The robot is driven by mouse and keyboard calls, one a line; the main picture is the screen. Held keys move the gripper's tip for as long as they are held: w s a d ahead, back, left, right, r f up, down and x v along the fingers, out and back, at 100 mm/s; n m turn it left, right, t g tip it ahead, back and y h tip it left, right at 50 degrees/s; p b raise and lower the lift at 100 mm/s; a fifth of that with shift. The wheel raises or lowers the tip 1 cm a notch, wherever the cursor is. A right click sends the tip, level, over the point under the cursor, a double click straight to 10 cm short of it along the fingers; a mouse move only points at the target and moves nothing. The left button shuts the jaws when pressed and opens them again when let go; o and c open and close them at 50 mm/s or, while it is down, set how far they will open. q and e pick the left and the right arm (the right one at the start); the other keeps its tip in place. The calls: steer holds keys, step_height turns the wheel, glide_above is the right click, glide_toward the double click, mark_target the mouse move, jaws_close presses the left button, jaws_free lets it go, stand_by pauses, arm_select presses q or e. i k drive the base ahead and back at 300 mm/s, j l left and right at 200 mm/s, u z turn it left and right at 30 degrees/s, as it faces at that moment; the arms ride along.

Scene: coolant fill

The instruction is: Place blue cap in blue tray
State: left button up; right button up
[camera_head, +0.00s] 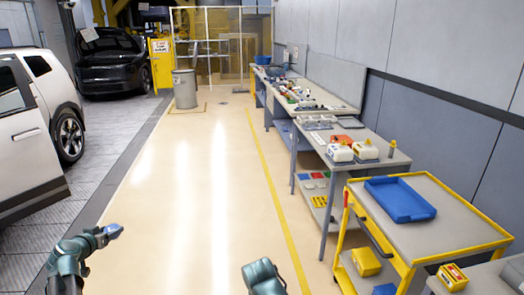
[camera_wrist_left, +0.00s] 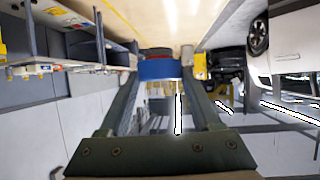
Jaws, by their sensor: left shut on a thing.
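The blue cap (camera_head: 113,230) shows at the tip of my left gripper (camera_head: 104,234) at the lower left of the head view, held out over open floor. In the left wrist view the blue cap (camera_wrist_left: 159,69) sits between the two fingertips of my left gripper (camera_wrist_left: 160,75), which are shut on it. The blue tray (camera_head: 400,199) lies empty on top of the yellow-framed cart at the right, far from my left gripper. Part of my right arm shows at the bottom middle of the head view; its gripper is not in view.
The cart (camera_head: 450,225) has a raised yellow rim, with yellow boxes (camera_head: 366,262) on its lower shelf. A grey table (camera_head: 355,145) with white containers stands behind it. A white car (camera_head: 38,130) is at the left. The floor (camera_head: 190,200) between is clear.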

mark_target(391, 192)
steer(key=i+j+z, duration=0.1)
steer(key=i+z, duration=0.35)
steer(key=i+j+z, duration=0.7)
steer(key=i+z, duration=0.15)
steer(key=i+j+z, duration=0.2)
steer(key=z, duration=0.15)
steer(key=i+j+z, duration=0.15)
steer(key=j+z, duration=0.2)
steer(key=i+j+z, duration=0.1)
steer(key=j+z, duration=0.25)
steer(key=j, duration=0.15)
steer(key=j+z, duration=0.65)
steer(key=j, duration=0.2)
steer(key=k+j+z, duration=0.1)
steer(key=j+z, duration=0.3)
steer(key=j, duration=0.6)
